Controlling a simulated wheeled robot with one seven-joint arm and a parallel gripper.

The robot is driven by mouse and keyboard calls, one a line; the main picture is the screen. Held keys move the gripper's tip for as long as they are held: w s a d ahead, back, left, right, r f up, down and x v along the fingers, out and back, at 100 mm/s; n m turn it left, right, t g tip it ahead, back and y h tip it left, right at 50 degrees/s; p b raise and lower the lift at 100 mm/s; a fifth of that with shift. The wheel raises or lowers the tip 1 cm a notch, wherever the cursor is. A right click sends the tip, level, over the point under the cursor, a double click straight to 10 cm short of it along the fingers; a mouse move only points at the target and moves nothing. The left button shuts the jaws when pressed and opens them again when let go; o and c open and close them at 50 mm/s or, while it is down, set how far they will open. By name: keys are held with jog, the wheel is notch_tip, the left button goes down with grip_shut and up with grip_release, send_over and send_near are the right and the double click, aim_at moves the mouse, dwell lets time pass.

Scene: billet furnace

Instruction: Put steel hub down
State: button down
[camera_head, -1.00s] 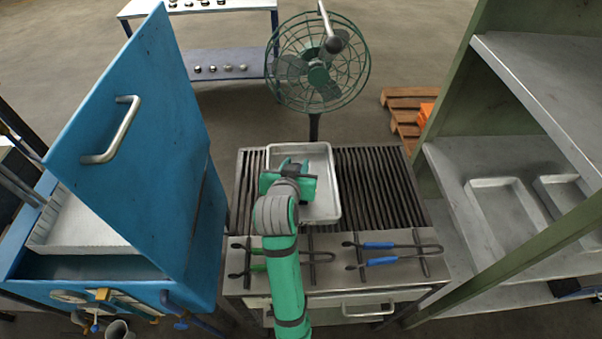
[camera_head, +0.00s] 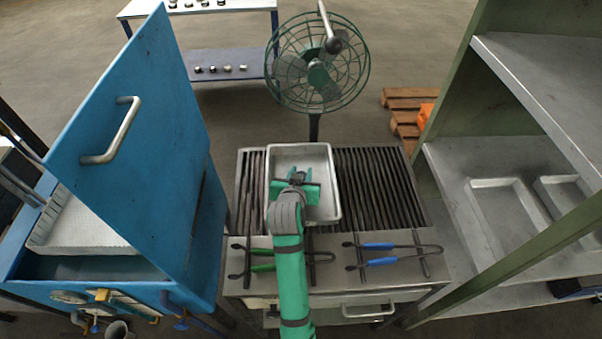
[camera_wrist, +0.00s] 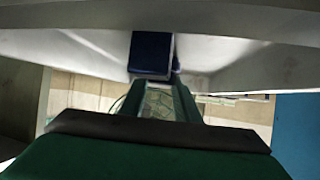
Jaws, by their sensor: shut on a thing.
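My gripper (camera_head: 299,184) is over the shallow metal tray (camera_head: 328,210) on the slatted bench top, above its middle. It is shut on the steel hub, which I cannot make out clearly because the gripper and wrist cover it. Whether the hub touches the tray floor cannot be told. In the wrist view, a dark blue block (camera_wrist: 151,55) shows beyond the green gripper body, against grey metal surfaces that look like the tray.
A green caged fan (camera_head: 318,65) stands behind the bench. Blue-handled tongs (camera_head: 380,246) and green-handled tongs (camera_head: 265,267) lie at the front. The blue furnace door (camera_head: 150,160) stands left, a shelf (camera_head: 450,160) with trays right. The dark slats (camera_head: 380,185) right of the tray are clear.

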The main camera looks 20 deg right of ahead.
jog(key=shift+f, duration=0.1)
jog(key=c, duration=1.3)
grip_release()
jog(key=shift+c, duration=0.2)
jog(key=v, duration=1.2)
